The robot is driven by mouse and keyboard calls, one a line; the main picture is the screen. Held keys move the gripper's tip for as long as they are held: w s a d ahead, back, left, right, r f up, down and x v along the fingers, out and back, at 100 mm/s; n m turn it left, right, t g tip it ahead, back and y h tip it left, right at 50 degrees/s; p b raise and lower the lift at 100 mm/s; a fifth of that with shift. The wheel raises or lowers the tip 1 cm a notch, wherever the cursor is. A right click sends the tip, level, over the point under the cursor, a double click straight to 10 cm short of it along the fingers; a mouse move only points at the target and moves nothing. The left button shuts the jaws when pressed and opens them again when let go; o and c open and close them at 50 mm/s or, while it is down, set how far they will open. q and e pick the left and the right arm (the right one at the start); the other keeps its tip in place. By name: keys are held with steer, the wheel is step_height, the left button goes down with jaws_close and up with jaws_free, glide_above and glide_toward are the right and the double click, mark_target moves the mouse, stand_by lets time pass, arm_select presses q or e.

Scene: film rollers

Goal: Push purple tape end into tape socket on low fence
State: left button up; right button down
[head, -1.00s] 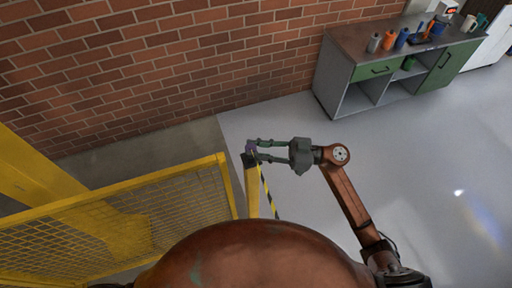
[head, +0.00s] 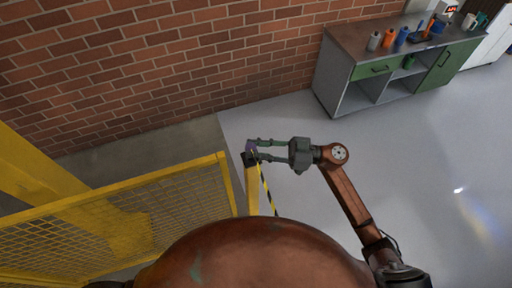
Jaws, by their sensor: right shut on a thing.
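My right gripper (head: 256,150) is shut on the purple tape end (head: 252,147), a small piece between its fingertips. The tape end is right at the dark socket (head: 249,159) on top of the yellow fence post (head: 252,188). The gripper's fingers hide part of it, and I cannot tell whether it sits inside the socket or just against it. A black and yellow striped tape (head: 266,187) hangs slanting down beside the post, to its right. My left gripper is not in view.
A yellow mesh fence (head: 170,178) stands left of the post. A brick wall (head: 170,60) runs behind. A green and grey workbench (head: 375,70) with bottles and tools stands at the upper right. The grey floor to the right is clear.

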steer(key=shift+f, duration=0.55)
steer(key=c, duration=1.6)
jaws_free()
steer(key=d, duration=0.4)
steer(key=d+f, duration=0.1)
steer(key=d, duration=0.7)
steer(key=shift+s+f, duration=0.15)
steer(key=shift+s, duration=0.25)
